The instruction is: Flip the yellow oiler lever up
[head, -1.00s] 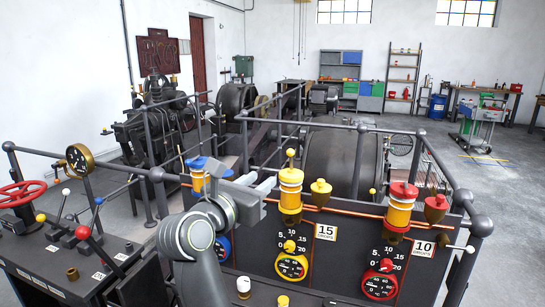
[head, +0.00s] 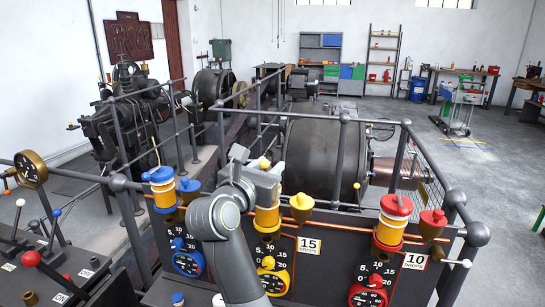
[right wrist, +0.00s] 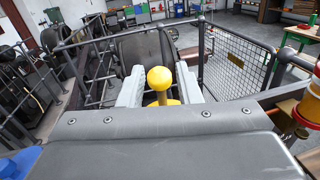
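The yellow oiler (head: 267,218) stands on the dark panel above the "15 drops" plate, between the blue and red oilers. Its lever's yellow ball (head: 265,163) shows at the top. My right gripper (head: 270,178) is at the oiler's top and hides part of its cap. In the right wrist view the ball (right wrist: 160,78) and its short stem stand between the two grey fingers of the gripper (right wrist: 159,88). The fingers are spread, with a gap visible on each side of the ball. My left gripper is not in view.
The blue oiler (head: 162,193) is at the left and the red oiler (head: 391,222) at the right. A yellow cup (head: 301,205) stands close beside the yellow oiler. Grey railing (head: 345,117) runs behind the panel. A red-knobbed lever (head: 31,259) is at the lower left.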

